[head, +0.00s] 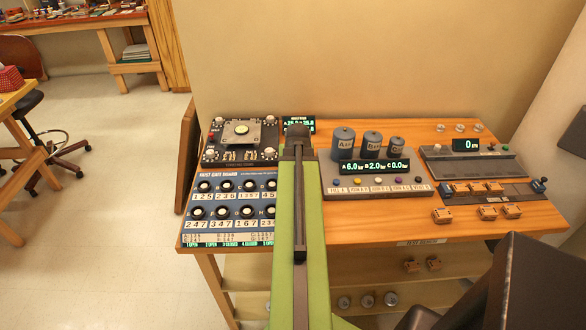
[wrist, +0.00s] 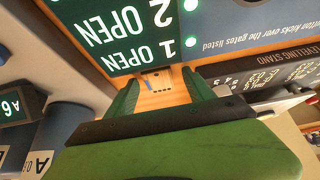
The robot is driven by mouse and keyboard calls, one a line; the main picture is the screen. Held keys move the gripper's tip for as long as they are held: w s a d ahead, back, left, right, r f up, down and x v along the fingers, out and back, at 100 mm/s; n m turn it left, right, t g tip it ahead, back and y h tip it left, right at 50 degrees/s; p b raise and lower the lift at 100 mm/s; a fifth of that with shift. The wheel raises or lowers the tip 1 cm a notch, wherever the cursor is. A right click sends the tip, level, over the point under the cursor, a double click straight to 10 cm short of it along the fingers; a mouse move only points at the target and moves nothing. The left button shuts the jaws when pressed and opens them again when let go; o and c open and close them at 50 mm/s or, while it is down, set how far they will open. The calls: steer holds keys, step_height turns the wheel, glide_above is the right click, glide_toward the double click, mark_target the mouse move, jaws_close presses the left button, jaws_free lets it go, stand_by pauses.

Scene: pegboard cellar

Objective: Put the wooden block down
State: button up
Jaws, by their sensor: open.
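My gripper (wrist: 160,92) is open in the wrist view, with one green finger on each side. A light wooden block (wrist: 158,99) with small dark and blue marks shows between the fingers. I cannot tell whether it touches either finger or what it rests on. In the head view my green arm reaches forward over the bench, and the gripper and this block are hidden at its far end. Several similar wooden blocks (head: 488,212) lie at the right of the bench.
The wooden bench (head: 375,225) carries a gate board (head: 235,184) and a levelling stand (head: 240,134) on the left. Several grey cylinders (head: 342,143) stand behind a display (head: 375,167) just right of my arm. A scale-like device (head: 470,160) is at the right.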

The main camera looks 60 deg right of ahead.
steer(key=shift+s+d, duration=0.1)
steer(key=c, duration=0.4)
jaws_close()
